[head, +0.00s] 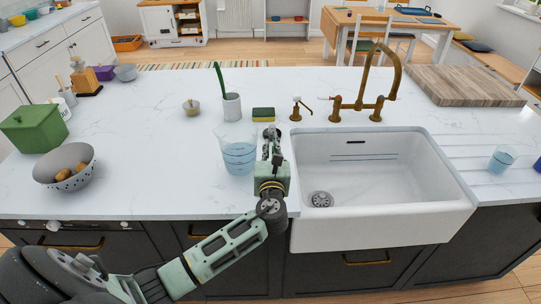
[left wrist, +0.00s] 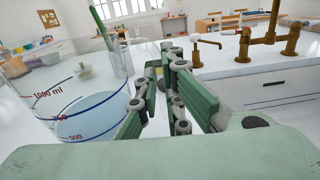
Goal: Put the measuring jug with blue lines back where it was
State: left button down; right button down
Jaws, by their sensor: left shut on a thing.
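The clear measuring jug with blue lines (head: 238,156) is upright at the near middle of the white worktop, left of the sink. I cannot tell whether its base touches the worktop. My left gripper (head: 271,142) is at the jug's right side, shut on it; the fingers hide the handle. In the left wrist view the jug (left wrist: 75,95) fills the left side, with its red numbers and blue lines showing, beside the green fingers of the left gripper (left wrist: 165,75). My right gripper is not in view.
The white sink (head: 375,190) with a brass tap (head: 378,85) lies right of the jug. A grey colander (head: 66,170) is at left; the worktop between is clear.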

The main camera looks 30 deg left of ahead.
pick_arm(q)
notch_tip(320, 180, down, 4)
jog(key=shift+r, duration=0.15)
dwell(0.3)
jog(key=c, duration=1.9)
grip_release()
jog(key=shift+f, duration=0.2)
jog(key=shift+d+r, duration=0.1)
jog(key=b+v, duration=0.1)
jog(key=v, duration=0.9)
jog(key=shift+s+d+b, duration=0.15)
jog(key=shift+s+b, duration=0.1)
jog(key=shift+b, duration=0.15)
jog(key=shift+s+d, duration=0.35)
jog(key=shift+s, duration=0.25)
